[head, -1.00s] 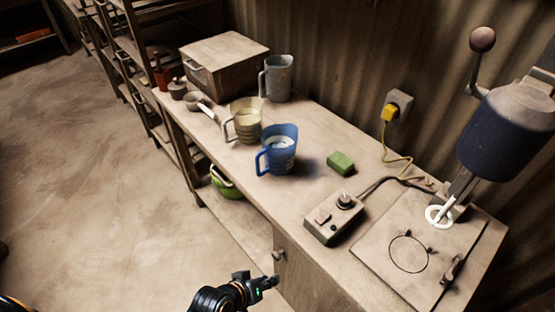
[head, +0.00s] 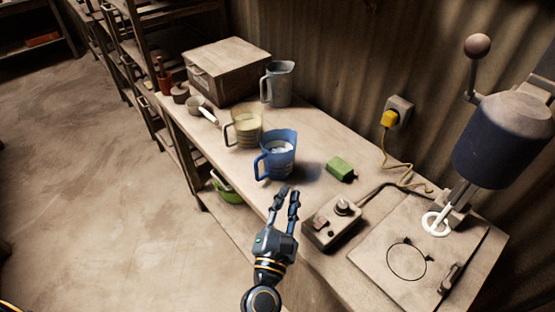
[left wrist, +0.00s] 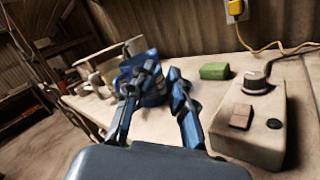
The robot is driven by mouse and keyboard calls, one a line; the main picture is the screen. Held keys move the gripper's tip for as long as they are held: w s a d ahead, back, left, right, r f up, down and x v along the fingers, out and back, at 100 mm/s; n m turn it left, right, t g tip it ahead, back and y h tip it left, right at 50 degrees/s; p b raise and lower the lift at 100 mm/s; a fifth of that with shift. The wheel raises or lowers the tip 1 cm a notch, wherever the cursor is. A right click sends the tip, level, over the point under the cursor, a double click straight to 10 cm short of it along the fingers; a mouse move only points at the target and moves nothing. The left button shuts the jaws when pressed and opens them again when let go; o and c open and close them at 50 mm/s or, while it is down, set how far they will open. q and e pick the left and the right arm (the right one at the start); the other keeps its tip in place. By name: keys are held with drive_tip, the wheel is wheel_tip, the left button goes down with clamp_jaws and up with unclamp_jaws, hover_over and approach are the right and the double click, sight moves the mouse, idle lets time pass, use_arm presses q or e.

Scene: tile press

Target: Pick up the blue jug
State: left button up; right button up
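The blue jug (head: 280,152) stands upright on the bench, its handle to the left and something whitish inside. My left gripper (head: 288,192) is in front of the jug, fingers apart and pointing toward it, with nothing between them. A small gap appears between the fingertips and the jug. In the left wrist view the jug (left wrist: 152,92) is partly hidden behind the fingers of my left gripper (left wrist: 163,75). My right gripper is in neither view.
A cream jug (head: 248,127) and a grey jug (head: 281,84) stand behind the blue one. A green sponge (head: 341,168) and a control box (head: 333,222) lie to the right on the bench (head: 320,120). A press (head: 500,140) stands at the far right.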

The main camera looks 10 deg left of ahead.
sight(257, 170)
use_arm(q)
drive_tip(key=s+a+f+n+g+y, duration=0.1)
drive_tip(key=a+f+n+g+y, duration=0.35)
drive_tip(key=n, duration=0.75)
drive_tip(key=w+a+y, duration=0.1)
drive_tip(key=w, duration=0.1)
drive_tip(key=w+a+y+p, duration=0.1)
drive_tip(key=w, duration=0.2)
drive_tip(key=w+a+t+y+p, duration=0.1)
drive_tip(key=w+a, duration=0.1)
drive_tip(key=shift+w+a+f+y, duration=0.1)
drive_tip(key=shift+w+f+y, duration=0.05)
drive_tip(key=shift+w+y, duration=0.1)
drive_tip(key=shift+w+a+p, duration=0.15)
drive_tip(key=shift+w+p, duration=0.35)
drive_tip(key=shift+p, duration=0.05)
drive_tip(key=p+x, duration=0.1)
drive_tip(key=x, duration=0.2)
drive_tip(key=shift+w, duration=0.35)
drive_tip(key=shift+w+a+f+p, duration=0.1)
drive_tip(key=shift+w+a+p, duration=0.2)
drive_tip(key=shift+w, duration=0.1)
drive_tip(key=shift+d, duration=0.1)
clamp_jaws()
drive_tip(key=shift+n, duration=0.3)
